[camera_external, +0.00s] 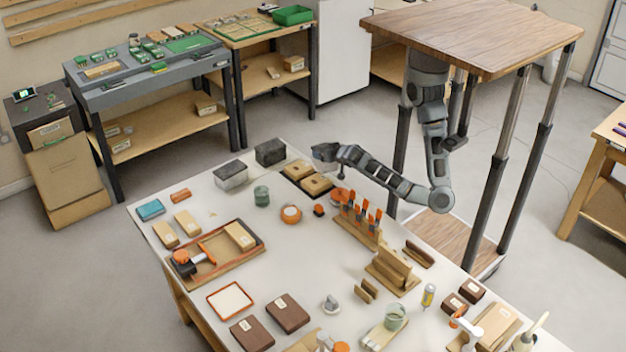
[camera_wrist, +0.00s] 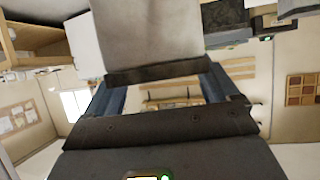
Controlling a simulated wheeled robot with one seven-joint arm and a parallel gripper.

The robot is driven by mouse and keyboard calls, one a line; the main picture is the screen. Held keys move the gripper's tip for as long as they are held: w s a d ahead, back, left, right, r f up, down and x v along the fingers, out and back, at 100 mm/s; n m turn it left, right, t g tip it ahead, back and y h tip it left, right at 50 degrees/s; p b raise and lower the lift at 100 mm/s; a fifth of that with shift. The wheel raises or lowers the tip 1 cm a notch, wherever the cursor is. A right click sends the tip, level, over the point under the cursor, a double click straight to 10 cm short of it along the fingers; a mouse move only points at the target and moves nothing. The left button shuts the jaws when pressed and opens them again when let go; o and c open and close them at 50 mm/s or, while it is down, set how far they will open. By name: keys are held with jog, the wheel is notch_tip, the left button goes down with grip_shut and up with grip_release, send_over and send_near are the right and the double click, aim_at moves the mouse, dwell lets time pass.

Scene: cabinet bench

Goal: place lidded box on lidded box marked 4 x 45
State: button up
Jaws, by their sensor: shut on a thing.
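My gripper (camera_external: 325,152) is at the far edge of the white table, pointing left. In the wrist view a pale grey, box-like thing (camera_wrist: 150,30) with a dark edge is between the fingers (camera_wrist: 165,88), and my gripper is shut on it. Its marking and lid cannot be made out. Two dark brown boxes with white labels lie at the near side, one to the right (camera_external: 287,313) and one to the left (camera_external: 252,333). Smaller dark labelled boxes (camera_external: 471,290) are at the right. No label is readable, so I cannot tell which box is marked 4 x 45.
Two grey boxes, (camera_external: 231,176) and (camera_external: 270,153), stand left of my gripper. Tan blocks (camera_external: 317,184) lie just below it. An orange-rimmed tray (camera_external: 230,300), a wooden tool rack (camera_external: 355,228) and a glass beaker (camera_external: 395,317) crowd the table. Some bare table shows around the middle.

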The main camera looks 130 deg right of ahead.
jog(key=s+d, duration=1.2)
jog(key=s, duration=0.4)
jog(key=w+d+f+n+t+y, duration=0.1)
jog(key=w+d+n+t, duration=0.35)
jog(key=d, duration=0.25)
jog(key=w+d+f+n+t+y, duration=0.1)
jog(key=w+d+f+n+t, duration=0.15)
jog(key=d+n+t, duration=0.35)
jog(key=w+d+r+n+t+y+b, duration=0.1)
jog(key=w+d+r+n+t+y, duration=0.15)
jog(key=r, duration=0.55)
jog(key=w+d+r+n+t+y, duration=0.1)
jog(key=w+d+r+n+y, duration=0.2)
jog(key=r, duration=0.5)
jog(key=shift+y, duration=0.45)
jog(key=shift+w+a+f+p, duration=0.35)
jog(key=shift+w+a+f, duration=0.5)
jog(key=shift+w+f, duration=1)
jog(key=shift+w+a+f+p, duration=0.3)
jog(key=shift+w+a+f, duration=0.5)
jog(key=shift+w+f, duration=0.95)
jog(key=shift+w+a+f+p, duration=0.35)
jog(key=shift+w+a+f, duration=0.5)
jog(key=shift+w+f, duration=1)
